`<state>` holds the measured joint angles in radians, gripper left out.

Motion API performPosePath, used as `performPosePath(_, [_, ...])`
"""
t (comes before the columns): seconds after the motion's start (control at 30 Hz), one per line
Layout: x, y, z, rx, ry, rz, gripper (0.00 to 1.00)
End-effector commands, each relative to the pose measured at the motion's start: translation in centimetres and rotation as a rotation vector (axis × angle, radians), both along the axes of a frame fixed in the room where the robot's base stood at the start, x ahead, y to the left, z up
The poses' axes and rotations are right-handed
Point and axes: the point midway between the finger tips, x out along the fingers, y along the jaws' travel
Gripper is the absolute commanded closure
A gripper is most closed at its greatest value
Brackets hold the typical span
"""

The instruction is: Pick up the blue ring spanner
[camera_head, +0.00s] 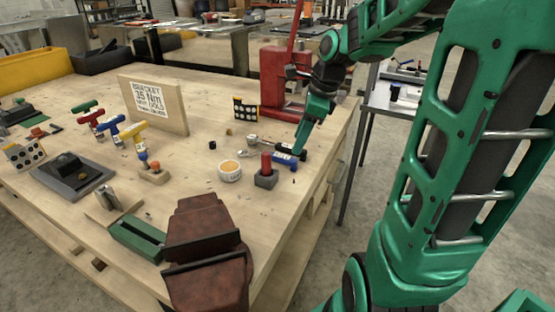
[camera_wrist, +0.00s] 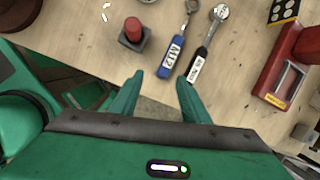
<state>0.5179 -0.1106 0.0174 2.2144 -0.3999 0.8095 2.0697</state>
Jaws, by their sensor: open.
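The blue-handled spanner (camera_head: 284,158) lies flat on the wooden bench, near its right edge. My gripper (camera_head: 299,150) points down over this spot. In the wrist view my gripper (camera_wrist: 159,80) is open and empty, with the near end of the blue handle just ahead of the gap between the fingertips.
A red peg in a dark block (camera_head: 265,179) stands just left of the spanner; it also shows in the wrist view (camera_wrist: 134,34). A red press (camera_head: 277,82) stands behind. A dark red vice (camera_head: 203,245) is at the front.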

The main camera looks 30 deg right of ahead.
Motion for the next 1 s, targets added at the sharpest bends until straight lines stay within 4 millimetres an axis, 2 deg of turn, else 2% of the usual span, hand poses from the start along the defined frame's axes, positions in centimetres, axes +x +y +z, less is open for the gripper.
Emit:
performPosePath(0.13, [2.4,0.0,0.2,0.091,0.001,-0.176,0.58])
performPosePath(0.33, [3.8,0.3,0.2,0.153,0.006,-0.284,0.58])
performPosePath(0.6, [5.0,1.0,-3.2,0.16,0.009,-0.296,0.58])
performPosePath(0.87, [5.6,1.4,-4.9,0.157,0.005,-0.295,0.58])
performPosePath(1.0, [5.8,1.7,-6.5,0.158,0.009,-0.295,0.58])
